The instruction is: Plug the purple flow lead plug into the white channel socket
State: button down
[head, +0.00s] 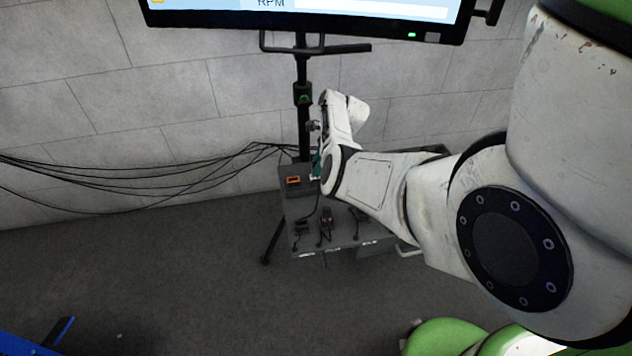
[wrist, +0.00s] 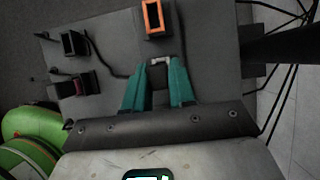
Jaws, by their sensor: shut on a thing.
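My gripper (wrist: 160,88) is shut on a dark plug (wrist: 159,76), which sits between its two teal fingers. I see no purple on the plug from here. The white channel socket (wrist: 161,61) shows as a pale rim at the fingertips, right at the front of the plug. I cannot tell whether the plug is inside it or just before it. In the head view my gripper (head: 317,165) is small and partly hidden by my wrist, against the grey box, with the white socket (head: 314,177) beside it.
An orange-rimmed socket (wrist: 153,17) is close by on the same grey panel (wrist: 205,50). A black plug or holder (wrist: 74,43) and one with a red part (wrist: 74,87) stand at left. Black cables (head: 150,170) run along the wall. A monitor (head: 310,15) hangs above on a stand.

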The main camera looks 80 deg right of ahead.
jog(key=c, duration=0.8)
grip_release()
jog(key=shift+c, duration=0.2)
jog(key=p+v, duration=0.2)
jog(key=v, duration=0.9)
jog(key=shift+p, duration=0.3)
jog(key=shift+w, duration=0.1)
jog(key=w+a+f+n+g+h+p, duration=0.1)
jog(key=w+a+f+n+g+p, duration=0.15)
jog(key=a+n, duration=0.75)
jog(key=w+a+f+n+g+h+p, duration=0.1)
jog(key=w+a+n+g+p, duration=0.25)
jog(key=a, duration=1.05)
jog(key=s+a+r+n+p, duration=0.2)
jog(key=s+a+r+n, duration=0.1)
jog(key=a+n, duration=0.6)
jog(key=s+a+r+n+t+p, duration=0.1)
jog(key=s+a+r+n+p, duration=0.1)
jog(key=a+r+n, duration=0.3)
jog(key=s+a+n, duration=0.1)
jog(key=a+n, duration=0.3)
jog(key=a, duration=0.6)
jog(key=shift+r+t, duration=0.2)
jog(key=shift+t, duration=0.1)
